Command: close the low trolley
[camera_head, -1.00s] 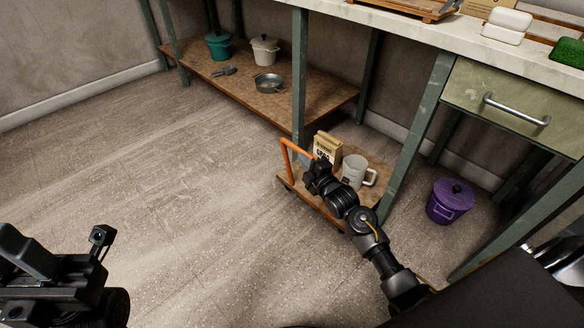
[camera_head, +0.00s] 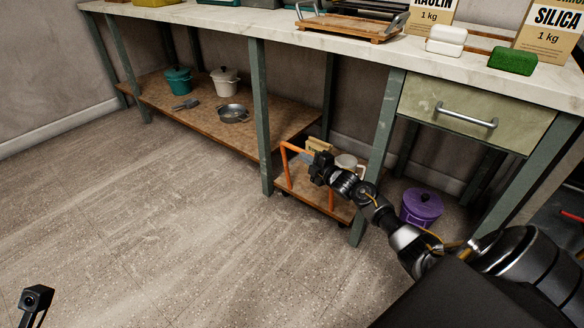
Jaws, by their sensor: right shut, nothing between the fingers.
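The low trolley (camera_head: 297,185) is a wooden platform on small wheels with an orange tubular handle (camera_head: 283,160). It stands on the floor under the bench, between two green legs, with its front end near the leg line. A tan bag (camera_head: 318,145) and a white mug (camera_head: 346,161) ride on it, partly hidden by my right arm. My right gripper (camera_head: 314,165) is shut with nothing in it, at the handle; whether it touches the bar is unclear. Of my left arm, only a small part shows at the lower left edge; its fingers are not visible.
A lower shelf (camera_head: 190,122) left of the trolley holds a teal pot (camera_head: 178,80), a white pot (camera_head: 225,80) and a metal pan (camera_head: 233,113). A purple pot (camera_head: 421,206) stands on the floor at right. The drawer (camera_head: 470,110) is shut. Open floor lies at left.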

